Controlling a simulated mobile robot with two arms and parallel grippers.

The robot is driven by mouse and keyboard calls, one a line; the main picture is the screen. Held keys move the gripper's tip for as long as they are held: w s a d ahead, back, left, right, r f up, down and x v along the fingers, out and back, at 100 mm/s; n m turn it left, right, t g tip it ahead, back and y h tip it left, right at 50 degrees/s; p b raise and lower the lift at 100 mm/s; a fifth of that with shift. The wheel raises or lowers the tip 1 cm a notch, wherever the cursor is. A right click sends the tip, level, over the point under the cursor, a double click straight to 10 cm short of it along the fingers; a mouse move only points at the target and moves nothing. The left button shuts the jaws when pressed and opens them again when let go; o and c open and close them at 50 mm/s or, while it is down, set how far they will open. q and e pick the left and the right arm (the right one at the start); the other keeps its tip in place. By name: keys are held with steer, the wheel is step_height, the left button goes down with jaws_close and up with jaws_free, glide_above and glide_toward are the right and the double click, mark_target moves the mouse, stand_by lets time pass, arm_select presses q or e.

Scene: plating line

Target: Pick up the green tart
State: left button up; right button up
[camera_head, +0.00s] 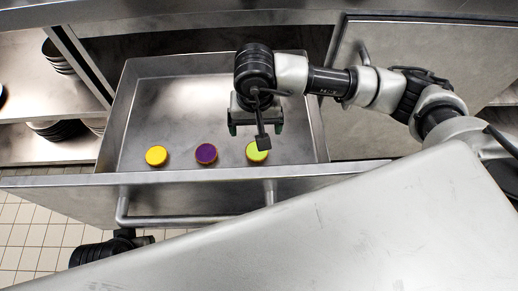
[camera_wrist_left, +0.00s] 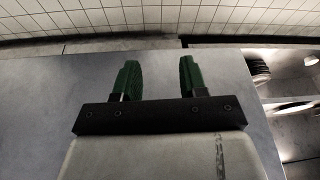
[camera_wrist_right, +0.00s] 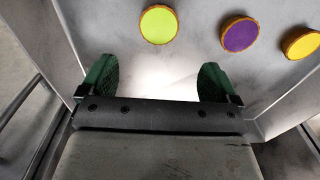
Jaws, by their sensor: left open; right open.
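The green tart (camera_head: 256,153) lies in the open metal drawer, the rightmost of three tarts near its front wall in the head view. It also shows in the right wrist view (camera_wrist_right: 158,24), beyond the fingertips and roughly between them. My right gripper (camera_head: 255,125) is open and empty above the drawer. In the head view it hangs close by the green tart, and a part of the wrist partly covers the tart. My left gripper (camera_wrist_left: 155,75) is open and empty in the left wrist view, over a plain grey surface. No tart shows in that view.
A purple tart (camera_head: 206,153) and a yellow tart (camera_head: 156,155) lie in a row left of the green one. The drawer's front wall (camera_head: 90,180) and handle (camera_head: 195,221) are close. Stacked dark plates (camera_head: 57,58) stand on shelves at left. The drawer's back left is clear.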

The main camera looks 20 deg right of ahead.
mark_target(257, 152)
steer(key=f, duration=0.3)
steer(key=f+b, duration=0.1)
steer(key=f, duration=0.6)
steer(key=shift+s, duration=0.3)
steer(key=shift+c, duration=0.4)
steer(key=c, duration=0.6)
